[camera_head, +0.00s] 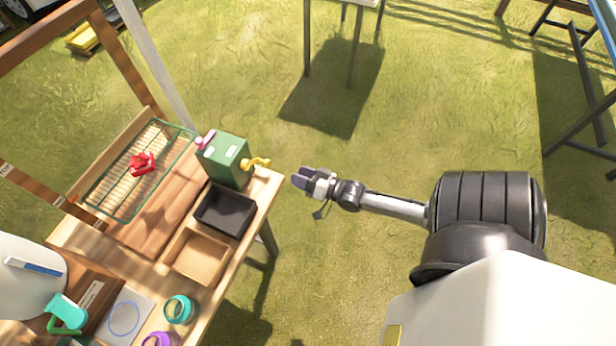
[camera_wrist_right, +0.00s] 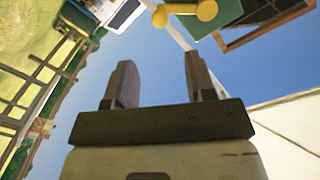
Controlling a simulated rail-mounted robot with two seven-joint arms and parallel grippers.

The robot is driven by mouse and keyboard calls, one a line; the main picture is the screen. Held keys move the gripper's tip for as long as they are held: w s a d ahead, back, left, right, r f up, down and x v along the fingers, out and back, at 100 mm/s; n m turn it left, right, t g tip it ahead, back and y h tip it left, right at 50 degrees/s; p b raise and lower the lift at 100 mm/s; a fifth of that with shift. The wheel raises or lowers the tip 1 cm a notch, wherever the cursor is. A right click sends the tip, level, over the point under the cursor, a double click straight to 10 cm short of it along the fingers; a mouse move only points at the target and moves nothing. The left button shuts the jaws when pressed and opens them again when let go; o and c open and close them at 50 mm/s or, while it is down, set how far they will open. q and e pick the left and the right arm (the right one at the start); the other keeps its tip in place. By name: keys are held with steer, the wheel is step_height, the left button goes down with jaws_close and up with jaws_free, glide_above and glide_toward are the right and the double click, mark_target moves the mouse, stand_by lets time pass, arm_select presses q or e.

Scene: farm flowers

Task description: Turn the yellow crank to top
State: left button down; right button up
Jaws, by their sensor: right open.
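The yellow crank (camera_head: 257,163) sticks out from the right side of a green box (camera_head: 226,160) at the table's right end. In the right wrist view the yellow crank (camera_wrist_right: 188,12) shows at the top, beyond the fingertips, against part of the green box (camera_wrist_right: 228,14). My right gripper (camera_head: 299,180) is off the table's edge, to the right of the crank and apart from it. In the right wrist view its two fingers (camera_wrist_right: 160,75) are spread with nothing between them. My left gripper is not in view.
A pink handle (camera_head: 206,140) is on the box's left side. A black tray (camera_head: 225,209) and a tan tray (camera_head: 200,257) sit in front of it. A green wire rack (camera_head: 120,207) with a red object (camera_head: 142,163) is to the left. Open grass lies right of the table.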

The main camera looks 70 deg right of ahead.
steer(key=shift+s, duration=1.05)
